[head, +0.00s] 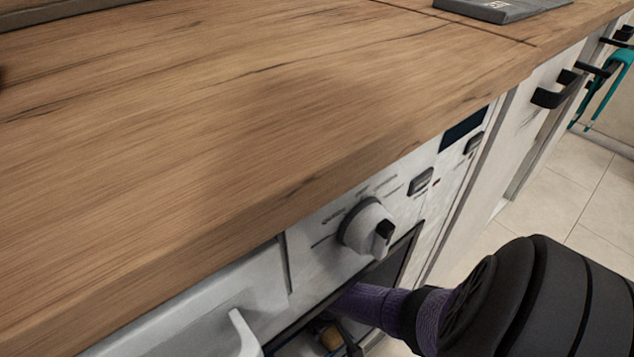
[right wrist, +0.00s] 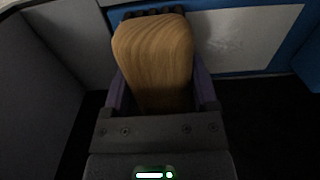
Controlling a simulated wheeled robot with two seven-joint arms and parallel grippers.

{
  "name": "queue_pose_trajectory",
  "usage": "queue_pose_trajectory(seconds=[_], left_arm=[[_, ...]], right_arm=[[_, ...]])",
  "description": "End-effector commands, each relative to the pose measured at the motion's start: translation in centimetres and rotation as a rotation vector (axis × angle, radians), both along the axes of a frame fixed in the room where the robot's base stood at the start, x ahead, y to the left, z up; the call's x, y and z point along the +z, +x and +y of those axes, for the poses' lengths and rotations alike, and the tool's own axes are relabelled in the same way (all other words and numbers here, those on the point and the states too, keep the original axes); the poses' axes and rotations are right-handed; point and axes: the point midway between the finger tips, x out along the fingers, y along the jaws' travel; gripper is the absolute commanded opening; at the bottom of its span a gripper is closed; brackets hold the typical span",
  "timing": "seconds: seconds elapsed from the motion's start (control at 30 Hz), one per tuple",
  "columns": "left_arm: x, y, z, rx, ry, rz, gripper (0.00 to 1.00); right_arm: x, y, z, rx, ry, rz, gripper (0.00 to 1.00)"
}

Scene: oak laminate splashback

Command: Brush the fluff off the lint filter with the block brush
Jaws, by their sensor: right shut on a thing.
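The block brush (right wrist: 155,60) has a pale wooden body with dark bristles at its far end. My right gripper (right wrist: 160,92) is shut on it, with a purple finger on each side. In the head view the right gripper (head: 338,334) is low in the machine's opening, and a small brown part of the brush (head: 329,337) shows there. Beyond the brush, in the right wrist view, is the lint filter (right wrist: 245,42), a grey panel in a blue frame. The bristles appear close to it; I cannot tell whether they touch. Fluff cannot be made out. My left gripper is out of view.
The white machine front has a round knob (head: 368,228) just above my right arm. A white handle (head: 243,333) sticks out to the left. The wooden worktop (head: 200,130) overhangs the front. Dark walls (right wrist: 50,85) stand close around the gripper.

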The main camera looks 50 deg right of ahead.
Motion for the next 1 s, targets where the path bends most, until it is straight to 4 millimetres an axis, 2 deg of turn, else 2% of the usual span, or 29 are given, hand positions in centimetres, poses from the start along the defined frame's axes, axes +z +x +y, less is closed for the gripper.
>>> queue_pose_trajectory(seconds=[0.13,0.33,0.63,0.87,1.0], left_arm=[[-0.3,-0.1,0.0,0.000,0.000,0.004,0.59],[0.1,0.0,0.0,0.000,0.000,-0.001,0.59],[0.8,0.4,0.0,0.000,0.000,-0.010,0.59],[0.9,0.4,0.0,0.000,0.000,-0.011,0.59],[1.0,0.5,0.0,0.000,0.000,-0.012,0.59]], right_arm=[[-0.2,-0.5,-1.7,-0.002,-0.001,0.002,0.21],[0.3,-0.6,-2.1,-0.001,-0.001,0.002,0.21],[0.4,0.2,0.9,0.000,0.001,0.001,0.21],[0.3,0.4,1.7,0.000,0.000,0.002,0.21],[0.3,0.7,3.0,0.001,0.001,0.001,0.21]])
